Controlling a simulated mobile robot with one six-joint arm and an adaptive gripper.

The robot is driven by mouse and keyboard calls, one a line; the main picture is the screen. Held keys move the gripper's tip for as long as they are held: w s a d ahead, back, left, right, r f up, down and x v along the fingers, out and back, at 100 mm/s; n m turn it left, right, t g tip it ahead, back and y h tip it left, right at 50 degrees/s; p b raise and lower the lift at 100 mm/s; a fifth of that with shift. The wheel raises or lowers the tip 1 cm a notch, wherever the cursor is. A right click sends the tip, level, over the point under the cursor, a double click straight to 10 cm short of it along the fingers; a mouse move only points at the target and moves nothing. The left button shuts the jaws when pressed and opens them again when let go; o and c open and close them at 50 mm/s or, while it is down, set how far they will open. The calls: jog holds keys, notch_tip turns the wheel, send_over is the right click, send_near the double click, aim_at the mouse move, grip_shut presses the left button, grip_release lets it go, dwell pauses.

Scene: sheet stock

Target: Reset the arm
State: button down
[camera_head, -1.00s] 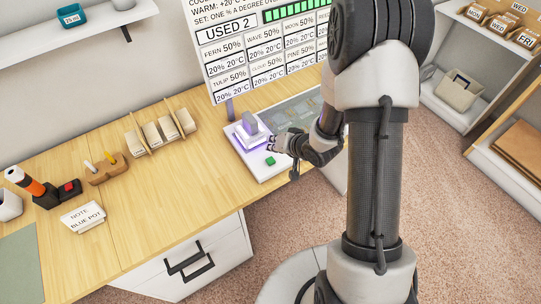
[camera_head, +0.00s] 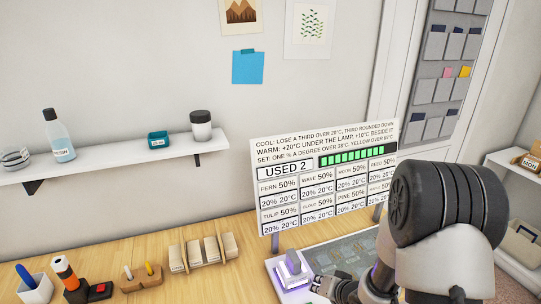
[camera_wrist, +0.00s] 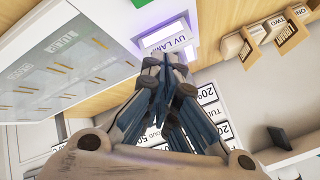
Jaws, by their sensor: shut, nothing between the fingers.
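My gripper (camera_wrist: 160,75) is shut and empty in the wrist view, its fingertips together in front of the device labelled UV LAMP (camera_wrist: 170,42). In the head view my gripper (camera_head: 322,284) is low in the picture, just right of the lamp device (camera_head: 293,268), which glows purple. I cannot tell whether the fingers touch the device. My arm stands at the lower right and hides part of the desk.
A sign board (camera_head: 325,180) reading "USED 2" stands behind the lamp. A wooden rack of cards (camera_head: 203,252) and an orange-black tool (camera_head: 66,272) are on the desk (camera_head: 140,252) to the left. A wall shelf (camera_head: 110,160) holds a bottle and jars.

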jog(key=s+d+r+n+g+h, duration=0.15)
jog(key=s+r, duration=0.25)
jog(key=r, duration=0.5)
jog(key=s+d+r+h, duration=0.3)
jog(key=s+r, duration=0.1)
jog(key=r, duration=0.6)
jog(key=s+a+r+n+g, duration=0.1)
jog(key=s+a+r, duration=0.2)
jog(key=s, duration=0.7)
jog(key=s+a+r+n+g+y, duration=0.1)
jog(key=s+a+r, duration=0.2)
jog(key=s, duration=0.7)
jog(key=shift+r, duration=0.65)
